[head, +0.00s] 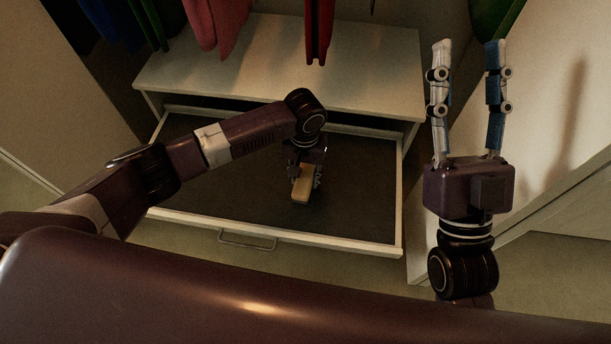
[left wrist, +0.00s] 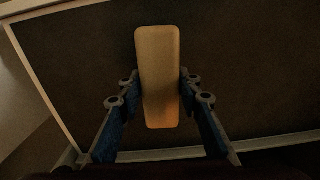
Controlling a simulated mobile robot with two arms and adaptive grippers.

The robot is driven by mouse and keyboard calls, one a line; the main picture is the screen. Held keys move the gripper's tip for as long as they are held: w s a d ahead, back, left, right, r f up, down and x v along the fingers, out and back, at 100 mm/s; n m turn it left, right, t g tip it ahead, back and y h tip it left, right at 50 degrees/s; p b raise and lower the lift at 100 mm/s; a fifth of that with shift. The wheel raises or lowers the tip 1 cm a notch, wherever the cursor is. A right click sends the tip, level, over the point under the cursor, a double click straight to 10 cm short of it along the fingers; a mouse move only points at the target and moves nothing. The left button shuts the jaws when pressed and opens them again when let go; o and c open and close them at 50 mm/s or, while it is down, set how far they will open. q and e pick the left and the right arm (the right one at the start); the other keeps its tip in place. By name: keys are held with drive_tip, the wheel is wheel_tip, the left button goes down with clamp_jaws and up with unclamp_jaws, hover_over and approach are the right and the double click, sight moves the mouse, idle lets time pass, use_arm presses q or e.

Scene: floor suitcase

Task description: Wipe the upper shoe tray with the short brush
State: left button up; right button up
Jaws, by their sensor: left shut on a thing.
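The upper shoe tray (head: 230,209) is a pulled-out drawer with a dark flat bottom and a pale rim. It also shows in the left wrist view (left wrist: 80,45). The short brush (head: 301,188) has a pale wooden back, which shows from above in the left wrist view (left wrist: 158,75). My left gripper (head: 304,172) is over the tray, shut on the brush by its two long sides. The brush's bristles are hidden, so I cannot tell whether they touch the tray bottom. My right gripper (head: 468,50) is open and empty, pointing up to the right of the tray.
A white cabinet top (head: 280,60) lies behind and above the tray. Red clothes (head: 318,30) and other garments hang over it. A metal handle (head: 246,242) is on the tray's front. A pale panel (head: 560,100) stands at the right, behind my right gripper.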

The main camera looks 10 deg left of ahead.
drive_tip(key=w+f+g+p, duration=0.1)
drive_tip(key=w+f+g, duration=0.2)
drive_tip(key=f, duration=0.2)
drive_tip(key=shift+w+h, duration=0.25)
drive_tip(key=shift+h, duration=0.15)
drive_tip(key=shift+f, duration=0.15)
